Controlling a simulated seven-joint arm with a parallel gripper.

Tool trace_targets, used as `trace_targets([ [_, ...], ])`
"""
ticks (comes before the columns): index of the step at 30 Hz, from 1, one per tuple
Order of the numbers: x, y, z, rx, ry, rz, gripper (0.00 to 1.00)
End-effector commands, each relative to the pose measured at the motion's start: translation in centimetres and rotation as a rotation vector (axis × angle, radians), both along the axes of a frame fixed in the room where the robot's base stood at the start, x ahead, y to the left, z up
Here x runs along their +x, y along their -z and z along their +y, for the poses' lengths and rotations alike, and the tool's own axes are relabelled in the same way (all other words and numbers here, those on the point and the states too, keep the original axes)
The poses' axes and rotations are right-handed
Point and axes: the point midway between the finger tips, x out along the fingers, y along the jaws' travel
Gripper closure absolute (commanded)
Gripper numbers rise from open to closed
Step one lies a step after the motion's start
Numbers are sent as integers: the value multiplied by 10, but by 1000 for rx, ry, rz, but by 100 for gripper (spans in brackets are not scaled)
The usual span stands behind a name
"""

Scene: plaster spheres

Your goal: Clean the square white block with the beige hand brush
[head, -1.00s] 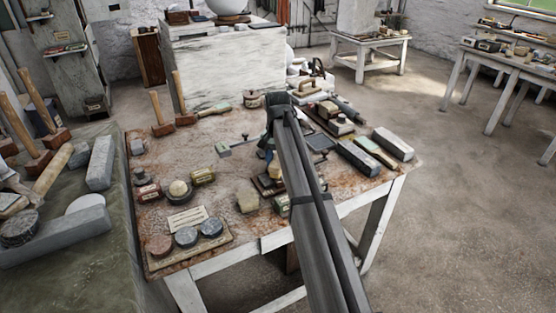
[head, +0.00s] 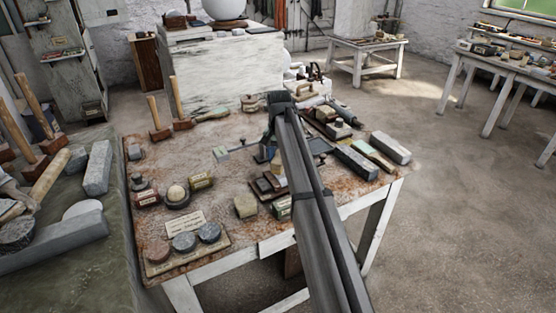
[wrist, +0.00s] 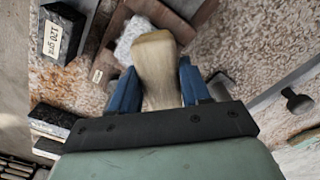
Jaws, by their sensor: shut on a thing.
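My gripper (wrist: 157,80) has two blue fingers, shut on the beige hand brush (wrist: 153,55). The brush's pale, worn end sticks out beyond the fingertips in the wrist view. A whitish, rough block (wrist: 129,36), which looks like the square white block, lies just past the brush and is partly covered by it. I cannot tell whether brush and block touch. In the head view my gripper (head: 267,150) is low over the middle of the worktable, and my arm hides most of what it holds.
A dark block labelled 120 grit (wrist: 60,32) lies beside a brown wooden piece (wrist: 104,48). On the rusty worktable (head: 215,135) stand a yellowish block (head: 246,206), round grey discs (head: 184,241) and mallets (head: 159,130). Grey bars (head: 390,148) lie on the right.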

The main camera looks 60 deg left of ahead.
Motion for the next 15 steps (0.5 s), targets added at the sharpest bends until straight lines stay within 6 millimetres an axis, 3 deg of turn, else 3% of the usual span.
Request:
trace_targets([
  [15,-6,0,-7,0,0,0,78],
])
